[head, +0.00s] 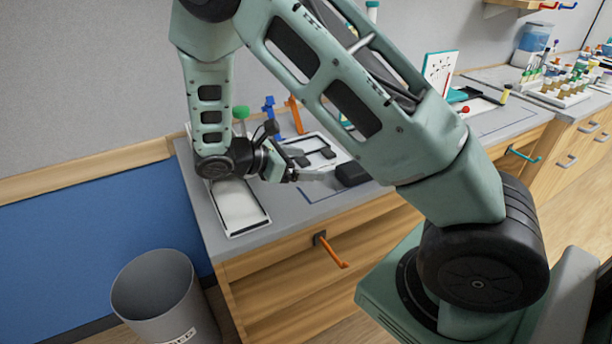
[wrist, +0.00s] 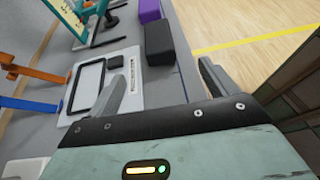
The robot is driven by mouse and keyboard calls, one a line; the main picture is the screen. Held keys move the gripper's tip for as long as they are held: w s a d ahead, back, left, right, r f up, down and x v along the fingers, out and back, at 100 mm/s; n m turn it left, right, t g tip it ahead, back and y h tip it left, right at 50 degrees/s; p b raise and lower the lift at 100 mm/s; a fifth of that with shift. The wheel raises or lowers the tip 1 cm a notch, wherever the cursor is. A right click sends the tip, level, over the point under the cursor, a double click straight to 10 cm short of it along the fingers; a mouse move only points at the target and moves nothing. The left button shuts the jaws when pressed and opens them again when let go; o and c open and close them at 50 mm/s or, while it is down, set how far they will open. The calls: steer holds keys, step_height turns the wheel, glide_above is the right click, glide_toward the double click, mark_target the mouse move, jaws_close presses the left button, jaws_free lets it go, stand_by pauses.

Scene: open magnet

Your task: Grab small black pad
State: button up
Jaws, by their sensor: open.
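A small black pad (wrist: 115,62) lies on a white board (wrist: 130,88), beside a black rectangular frame (wrist: 88,85) in the wrist view. It also shows in the head view (head: 328,153). A second small dark piece (head: 302,160) is close to my gripper there; I cannot tell whether it is another pad. My gripper (wrist: 163,84) is open, its jaws wide apart with nothing between them. In the wrist view the pad is just beyond the left finger's tip, apart from it as far as I can tell. The left finger covers part of the board.
A larger black block (wrist: 159,43) stands right of the board, with a purple block (wrist: 150,12) beyond it. Orange (wrist: 35,72) and blue (wrist: 30,104) holders stand at left. A white tray (head: 240,206) lies at the counter's left end. A grey bin (head: 155,295) is on the floor.

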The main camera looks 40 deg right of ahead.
mark_target(355, 166)
steer(key=p+x, duration=0.4)
steer(key=x, duration=1.3)
steer(key=shift+w+d+p, duration=0.1)
steer(key=shift+p, duration=0.2)
steer(key=shift+c, duration=0.3)
steer(key=c, duration=1)
